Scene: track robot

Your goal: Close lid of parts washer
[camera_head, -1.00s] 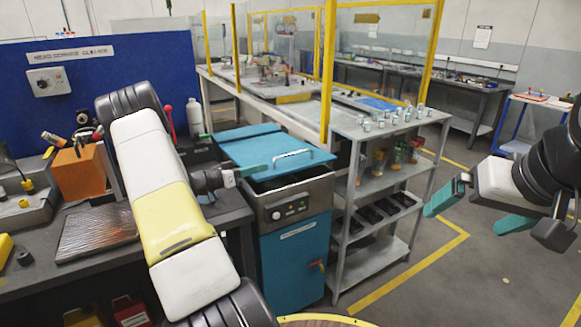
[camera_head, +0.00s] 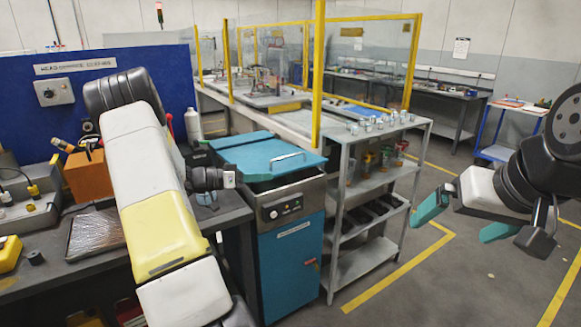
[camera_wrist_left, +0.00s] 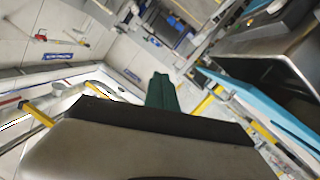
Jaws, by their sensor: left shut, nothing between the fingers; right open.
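The parts washer (camera_head: 292,262) is a blue cabinet with a steel basin rim and a control panel. Its teal lid (camera_head: 250,153), with a bar handle, is tilted slightly up at the front, leaving a dark gap above the basin. My left gripper (camera_head: 257,177) is shut and empty at the lid's left front edge; contact cannot be told. In the left wrist view its green fingertips (camera_wrist_left: 162,92) are together, with the lid's blue edge (camera_wrist_left: 262,112) and the steel basin (camera_wrist_left: 262,58) to the right. My right gripper (camera_head: 462,218) is open and empty, well right of the washer.
A grey shelf rack (camera_head: 360,215) with cans and jars stands close right of the washer. A dark workbench (camera_head: 80,260) with an orange box (camera_head: 88,175) and metal tray lies left, behind my left arm. Open floor lies at right.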

